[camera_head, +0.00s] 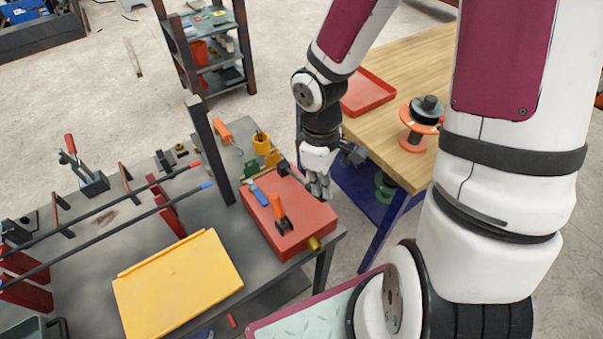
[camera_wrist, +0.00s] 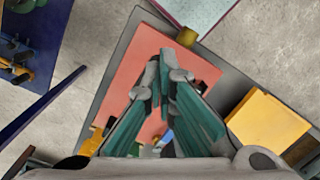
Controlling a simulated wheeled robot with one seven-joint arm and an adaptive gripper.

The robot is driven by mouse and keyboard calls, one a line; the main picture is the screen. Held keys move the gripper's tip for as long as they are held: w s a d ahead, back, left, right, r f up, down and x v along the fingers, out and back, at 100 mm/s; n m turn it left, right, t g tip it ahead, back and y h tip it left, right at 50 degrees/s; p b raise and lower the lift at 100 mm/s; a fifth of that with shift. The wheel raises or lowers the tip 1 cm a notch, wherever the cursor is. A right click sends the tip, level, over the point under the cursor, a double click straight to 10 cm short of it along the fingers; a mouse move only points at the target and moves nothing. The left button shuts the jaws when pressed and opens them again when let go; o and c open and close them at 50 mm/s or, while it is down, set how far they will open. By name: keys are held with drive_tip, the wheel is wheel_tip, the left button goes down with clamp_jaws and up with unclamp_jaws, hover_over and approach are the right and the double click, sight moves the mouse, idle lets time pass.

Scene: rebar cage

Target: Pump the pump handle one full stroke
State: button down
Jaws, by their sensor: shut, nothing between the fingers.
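A red box-shaped unit (camera_head: 300,221) lies at the right end of the grey workbench, with a brass fitting (camera_head: 314,243) on its front end. An orange handle with a dark forked end (camera_head: 278,207) lies on or stands from its top; I cannot tell whether this is the pump handle. My gripper (camera_head: 320,195) is shut and empty, pointing down over the unit's right side, apart from the orange handle. In the wrist view, my gripper (camera_wrist: 172,78) covers the middle of the red unit (camera_wrist: 140,65), and the orange handle cannot be made out.
A blue-handled tool (camera_head: 258,193) lies beside the orange handle. A yellow panel (camera_head: 180,285) lies left on the bench. A dark post (camera_head: 211,150) rises behind the unit. A wooden table (camera_head: 400,85) with a red tray (camera_head: 368,93) and an orange spool (camera_head: 420,122) stands behind my arm.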

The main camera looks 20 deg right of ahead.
drive_tip(key=shift+s+f, duration=0.2)
drive_tip(key=shift+f, duration=0.4)
drive_tip(key=shift+f+b, duration=0.15)
drive_tip(key=shift+b, duration=0.2)
drive_tip(key=shift+s+f+b, duration=0.15)
drive_tip(key=shift+f+b, duration=0.15)
drive_tip(key=shift+f, duration=0.25)
drive_tip(key=shift+s+d+f+b, duration=0.1)
drive_tip(key=shift+s+f+b, duration=0.05)
drive_tip(key=shift+f+b, duration=0.45)
drive_tip(key=shift+f, duration=0.15)
